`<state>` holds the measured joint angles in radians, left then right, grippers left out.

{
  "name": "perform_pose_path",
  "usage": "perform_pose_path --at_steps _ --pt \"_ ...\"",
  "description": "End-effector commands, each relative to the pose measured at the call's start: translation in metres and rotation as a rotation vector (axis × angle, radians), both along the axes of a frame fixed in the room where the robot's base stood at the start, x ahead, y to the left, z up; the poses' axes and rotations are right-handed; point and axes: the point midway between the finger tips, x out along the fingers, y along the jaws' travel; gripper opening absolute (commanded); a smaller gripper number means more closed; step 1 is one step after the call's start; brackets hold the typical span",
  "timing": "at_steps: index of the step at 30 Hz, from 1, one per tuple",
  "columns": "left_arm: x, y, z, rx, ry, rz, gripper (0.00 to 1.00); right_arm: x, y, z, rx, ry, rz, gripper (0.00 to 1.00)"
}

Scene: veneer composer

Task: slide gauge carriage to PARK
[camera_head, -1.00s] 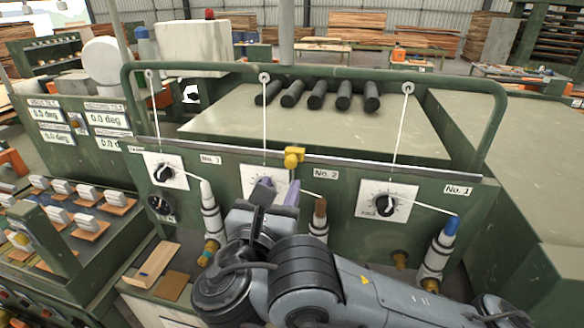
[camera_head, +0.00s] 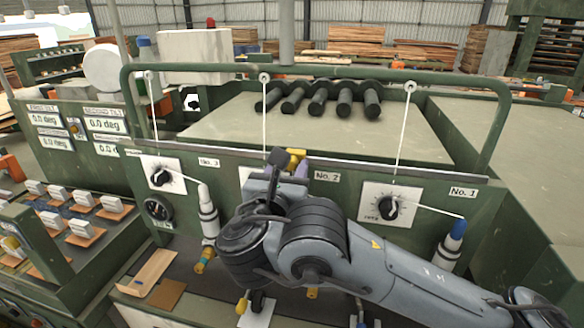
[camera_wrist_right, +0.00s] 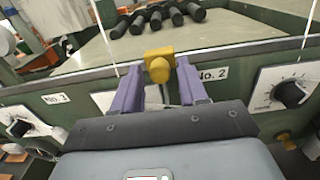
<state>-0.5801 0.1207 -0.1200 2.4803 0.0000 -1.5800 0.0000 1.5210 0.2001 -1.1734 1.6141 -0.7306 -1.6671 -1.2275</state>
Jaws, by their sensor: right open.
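The yellow gauge carriage (camera_head: 296,155) sits on the thin rail (camera_head: 400,170) along the top of the green panel, just left of the No. 2 label. My right gripper (camera_head: 290,166) is in front of it and partly hides it in the head view. In the right wrist view the carriage (camera_wrist_right: 159,65) shows between the tips of the two purple fingers (camera_wrist_right: 159,72), which are apart. I cannot tell whether either finger touches it. A PARK marking cannot be read. My left gripper is out of view.
A green tube guard (camera_head: 340,74) with hanging white cords stands behind the rail. Dials for No. 3 (camera_head: 160,177) and No. 1 (camera_head: 388,207) are on the panel below. Left of the carriage, the rail looks clear.

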Motion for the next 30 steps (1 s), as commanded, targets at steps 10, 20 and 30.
perform_pose_path --at_steps 10,20,30 --pt "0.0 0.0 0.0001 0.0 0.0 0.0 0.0 -0.0001 -0.0001 0.0001 0.0 0.0 0.0 0.17" --pt "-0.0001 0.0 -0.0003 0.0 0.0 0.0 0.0 0.0003 0.0012 -0.0002 -0.001 0.0 -0.001 0.03" --pt "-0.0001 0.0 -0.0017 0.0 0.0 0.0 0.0 0.0021 0.0058 -0.0005 -0.001 0.0 -0.004 0.03"
